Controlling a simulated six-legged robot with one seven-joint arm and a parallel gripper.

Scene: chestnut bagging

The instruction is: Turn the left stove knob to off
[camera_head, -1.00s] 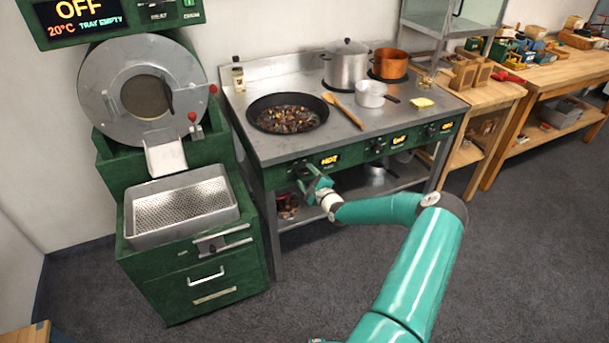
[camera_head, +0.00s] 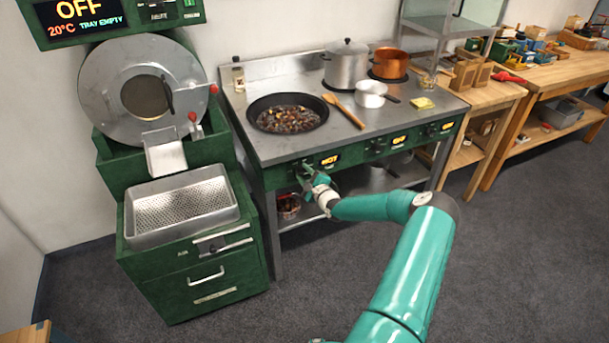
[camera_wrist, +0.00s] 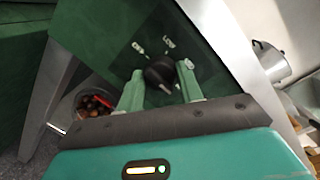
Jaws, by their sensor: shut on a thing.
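The stove (camera_head: 262,160) has a green front panel with several dark knobs. The left knob is a black round knob (camera_wrist: 160,70) in the wrist view, with pale marks around it on the panel. My gripper (camera_head: 304,172) is at the left end of that panel. In the wrist view its two green fingers (camera_wrist: 160,88) stand on either side of the knob, shut on it. The display beside the left knob (camera_head: 329,161) reads HOT. In the head view my gripper hides the left knob.
A black pan of chestnuts (camera_head: 287,114) sits on the stove's left, with a wooden spoon (camera_head: 344,110) beside it. A steel pot (camera_head: 346,66), a copper pot (camera_head: 390,64) and a white saucepan (camera_head: 370,93) stand to the right. A green roaster with a perforated tray (camera_head: 182,212) is left.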

